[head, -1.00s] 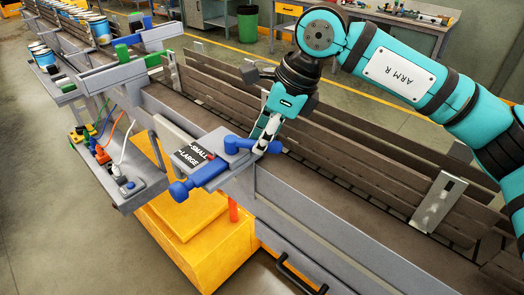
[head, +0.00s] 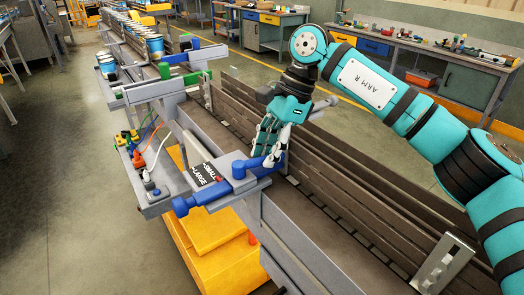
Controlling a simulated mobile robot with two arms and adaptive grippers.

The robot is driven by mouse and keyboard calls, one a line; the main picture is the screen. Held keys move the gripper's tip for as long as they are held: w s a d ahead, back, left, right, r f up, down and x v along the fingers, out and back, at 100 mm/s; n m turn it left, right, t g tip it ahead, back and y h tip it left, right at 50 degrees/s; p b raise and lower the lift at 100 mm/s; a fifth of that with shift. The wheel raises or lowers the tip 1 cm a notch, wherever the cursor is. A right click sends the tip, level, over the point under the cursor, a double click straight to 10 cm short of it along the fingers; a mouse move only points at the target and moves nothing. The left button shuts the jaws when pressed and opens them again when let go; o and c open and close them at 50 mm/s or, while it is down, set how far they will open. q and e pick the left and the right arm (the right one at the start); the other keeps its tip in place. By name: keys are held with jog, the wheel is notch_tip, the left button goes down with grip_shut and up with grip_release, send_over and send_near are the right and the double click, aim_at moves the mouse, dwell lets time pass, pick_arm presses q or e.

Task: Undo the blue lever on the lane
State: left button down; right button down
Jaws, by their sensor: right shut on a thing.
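The blue lever (head: 247,167) sits on a grey bracket at the near-left edge of the lane (head: 225,128). A blue knob (head: 190,204) sticks out from the same bracket toward the lower left. A plate marked SMALL and LARGE (head: 194,160) lies beside the lever. My right gripper (head: 271,158) reaches down from above and is shut on the right end of the blue lever. Its fingers hide part of that end. My left gripper is out of view.
Brown slatted side walls (head: 350,180) run along the lane. A grey tray (head: 157,190) with coloured plugs and cables hangs at the left. Blue cans (head: 155,46) stand farther up the lane. A yellow base (head: 222,262) is below. Open floor (head: 80,220) lies to the left.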

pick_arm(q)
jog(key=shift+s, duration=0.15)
pick_arm(e)
jog(key=shift+w+n, duration=0.2)
jog(key=shift+n, duration=0.1)
jog(key=c, duration=1.2)
grip_release()
jog(key=shift+a, duration=0.1)
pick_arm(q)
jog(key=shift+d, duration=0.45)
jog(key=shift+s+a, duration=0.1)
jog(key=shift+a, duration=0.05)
pick_arm(e)
jog(key=shift+r, duration=0.15)
jog(key=v, duration=1.1)
jog(key=shift+w+r, duration=0.15)
jog(key=shift+r, duration=0.25)
